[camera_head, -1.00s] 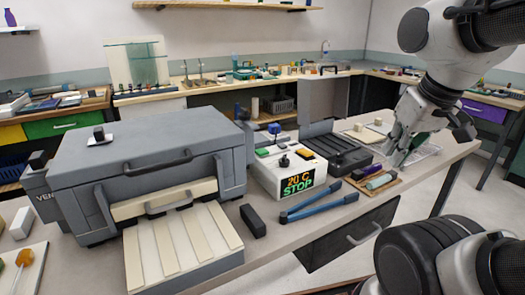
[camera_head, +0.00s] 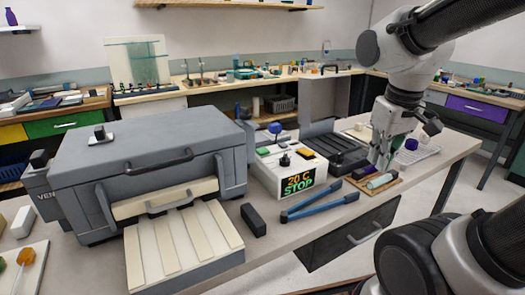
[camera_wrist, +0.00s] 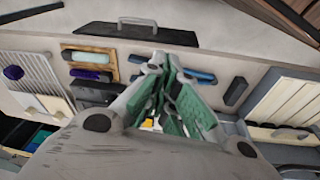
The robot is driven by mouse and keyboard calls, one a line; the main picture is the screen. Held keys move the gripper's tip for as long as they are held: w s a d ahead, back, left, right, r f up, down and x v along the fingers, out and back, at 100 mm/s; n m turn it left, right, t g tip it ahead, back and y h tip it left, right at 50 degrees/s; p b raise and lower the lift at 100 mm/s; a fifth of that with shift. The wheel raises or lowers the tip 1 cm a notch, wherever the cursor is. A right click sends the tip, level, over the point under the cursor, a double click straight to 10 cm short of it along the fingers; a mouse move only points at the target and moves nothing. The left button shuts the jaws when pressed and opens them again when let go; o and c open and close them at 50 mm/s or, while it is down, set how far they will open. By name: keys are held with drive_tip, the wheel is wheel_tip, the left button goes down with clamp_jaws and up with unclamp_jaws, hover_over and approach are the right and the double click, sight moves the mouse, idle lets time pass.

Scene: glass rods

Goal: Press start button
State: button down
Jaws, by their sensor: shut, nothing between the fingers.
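A white control box (camera_head: 260,178) stands on the bench right of the grey furnace, its front display (camera_head: 299,183) reading "20 C STOP". On its top are a green button (camera_head: 264,151), an orange button (camera_head: 307,153) and a black knob (camera_head: 284,160); no start label is legible. My gripper (camera_head: 377,158) is shut and empty, right of the box and apart from it, over the small wooden tray. In the wrist view, my green-padded fingers (camera_wrist: 163,65) hide most of the box; a small yellow patch shows between them.
The grey furnace (camera_head: 150,165) fills the left. A black ribbed block (camera_head: 338,150) stands between box and gripper. Blue-handled tongs (camera_head: 315,206) and a black bar (camera_head: 253,220) lie in front. The wooden tray (camera_head: 392,185) holds small rolls. A wire rack (camera_head: 425,152) is at right.

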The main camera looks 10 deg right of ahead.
drive_tip(key=w+f+h, duration=0.2)
drive_tip(key=w, duration=1.1)
wheel_tip(320, 180, up, 2)
drive_tip(key=m+t+y, duration=0.5)
drive_tip(key=t+y, duration=0.1)
hover_over(265, 149)
drive_tip(key=shift+f, duration=4.4)
drive_tip(key=shift+f, duration=0.4)
